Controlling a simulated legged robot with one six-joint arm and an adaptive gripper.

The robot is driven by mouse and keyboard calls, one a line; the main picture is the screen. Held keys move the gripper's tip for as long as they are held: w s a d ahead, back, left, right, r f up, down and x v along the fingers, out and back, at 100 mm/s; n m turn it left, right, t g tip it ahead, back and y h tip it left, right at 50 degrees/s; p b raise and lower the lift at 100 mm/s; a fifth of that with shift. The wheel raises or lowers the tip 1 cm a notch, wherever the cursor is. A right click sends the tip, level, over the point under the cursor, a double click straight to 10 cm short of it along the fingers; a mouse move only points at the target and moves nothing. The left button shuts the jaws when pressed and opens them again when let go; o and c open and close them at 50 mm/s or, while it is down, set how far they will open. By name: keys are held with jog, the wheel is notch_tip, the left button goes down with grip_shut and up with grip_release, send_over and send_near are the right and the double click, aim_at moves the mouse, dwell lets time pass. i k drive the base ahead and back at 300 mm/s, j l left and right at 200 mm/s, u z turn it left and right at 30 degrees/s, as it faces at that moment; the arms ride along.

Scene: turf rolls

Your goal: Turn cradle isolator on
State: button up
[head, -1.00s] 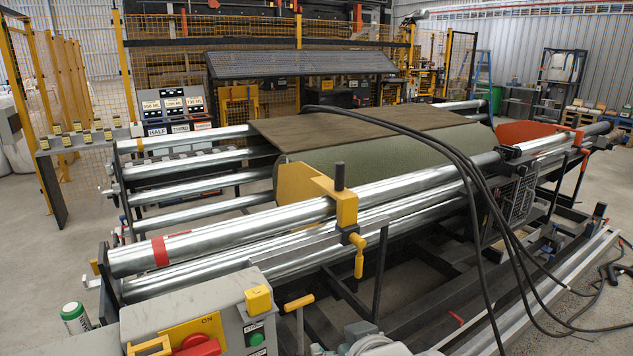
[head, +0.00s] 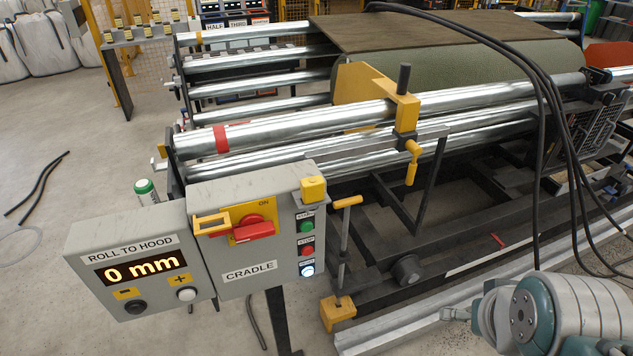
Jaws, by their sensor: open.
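The grey cradle control box (head: 232,287) stands at the left front, labelled CRADLE. Its isolator (head: 250,231) is a red rotary handle on a yellow plate, with ON printed above. The handle lies roughly sideways, not pointing up at ON. A yellow hasp-like bracket (head: 211,224) is to its left. My gripper (head: 457,314) seems to show only as a small grey jointed end beside my teal and grey arm at lower right. It is open, far right of the isolator and touching nothing. Most of it is hidden or out of frame.
Green and red buttons and a lit lamp (head: 307,270) line the box's right side. A ROLL TO HOOD display (head: 140,268) reading 0 mm adjoins it. Steel rollers (head: 290,128) and a turf roll (head: 450,75) lie behind. Black cables (head: 541,150) hang at right. Floor at left is mostly open.

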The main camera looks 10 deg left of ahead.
aim_at(252, 227)
jog(key=j+u, duration=0.2)
jog(key=u, duration=0.15)
jog(key=j+u, duration=0.2)
jog(key=u, duration=0.15)
jog(key=j+u, duration=0.15)
jog(key=u, duration=0.2)
jog(key=k, duration=0.4)
